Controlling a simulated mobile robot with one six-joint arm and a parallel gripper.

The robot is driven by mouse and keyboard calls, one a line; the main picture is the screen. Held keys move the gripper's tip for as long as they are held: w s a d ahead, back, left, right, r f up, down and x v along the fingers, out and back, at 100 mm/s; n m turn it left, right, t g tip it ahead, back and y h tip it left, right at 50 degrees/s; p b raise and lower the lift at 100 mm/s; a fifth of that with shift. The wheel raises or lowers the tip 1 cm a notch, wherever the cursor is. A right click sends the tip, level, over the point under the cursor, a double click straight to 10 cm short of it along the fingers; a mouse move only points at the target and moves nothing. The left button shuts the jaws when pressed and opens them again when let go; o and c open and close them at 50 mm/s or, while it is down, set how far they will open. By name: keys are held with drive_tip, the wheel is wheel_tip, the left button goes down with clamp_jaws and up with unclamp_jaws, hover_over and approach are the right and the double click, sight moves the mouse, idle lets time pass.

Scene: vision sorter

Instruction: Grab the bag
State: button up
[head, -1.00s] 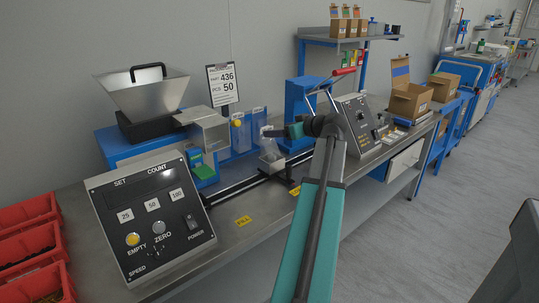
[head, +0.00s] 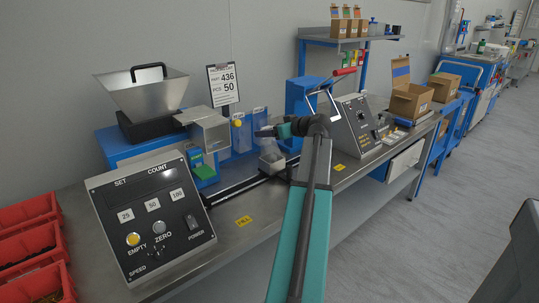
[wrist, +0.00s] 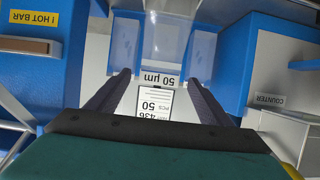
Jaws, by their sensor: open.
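The bag (head: 268,148) looks like a clear, thin plastic pouch. It stands upright in a small grey holder (head: 272,164) on the dark rail in the head view, and its edges are hard to make out. My gripper (head: 260,132) is at the bag's upper part, seen from the side, and partly covers it. In the wrist view my gripper (wrist: 160,76) has its two dark fingers spread apart with nothing clearly between them. A clear sheet (wrist: 166,38) above the fingertips in that view may be the bag; I cannot tell for sure.
A blue counter machine with a hopper (head: 142,91) stands to the left, and a blue hot-bar sealer (head: 301,98) close to the right. A sign (head: 222,85) and blue bins (head: 240,138) are behind. A control panel (head: 150,217) stands in front left.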

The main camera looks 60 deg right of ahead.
drive_tip(key=shift+x, duration=1.45)
drive_tip(key=shift+r, duration=0.1)
drive_tip(key=c, duration=1.4)
drive_tip(key=shift+r, duration=0.1)
wheel_tip(320, 180, up, 10)
drive_tip(key=p, duration=0.3)
drive_tip(key=shift+p, duration=0.3)
